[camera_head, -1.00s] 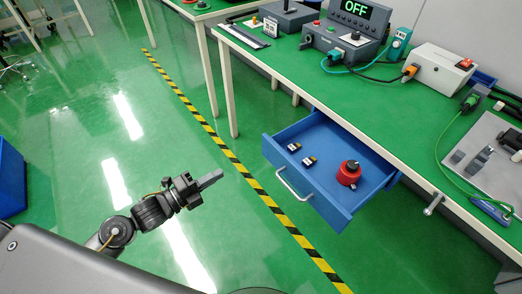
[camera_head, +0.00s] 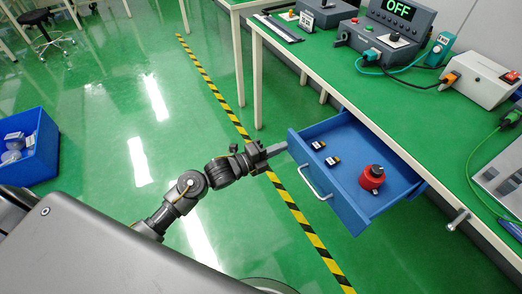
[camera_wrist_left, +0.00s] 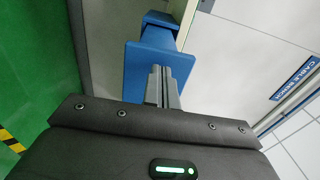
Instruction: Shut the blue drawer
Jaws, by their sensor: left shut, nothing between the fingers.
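The blue drawer (camera_head: 343,201) is pulled out from under the green bench top. It holds a red round part (camera_head: 372,177) and two small dark-and-yellow parts (camera_head: 325,153). Its silver handle (camera_head: 315,182) is on the front panel. My left gripper (camera_head: 276,150) is shut and empty, just left of the drawer's front left corner. In the left wrist view the shut fingers (camera_wrist_left: 162,84) point at the blue drawer (camera_wrist_left: 142,62) and overlap it in the picture. I cannot tell whether they touch it. My right gripper is not in view.
The green bench (camera_head: 345,80) carries a grey unit reading OFF (camera_head: 396,30) and a white box (camera_head: 482,78) with cables. A table leg (camera_head: 257,85) stands behind my gripper. A blue bin (camera_head: 30,150) is at the left. The floor before the drawer is clear.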

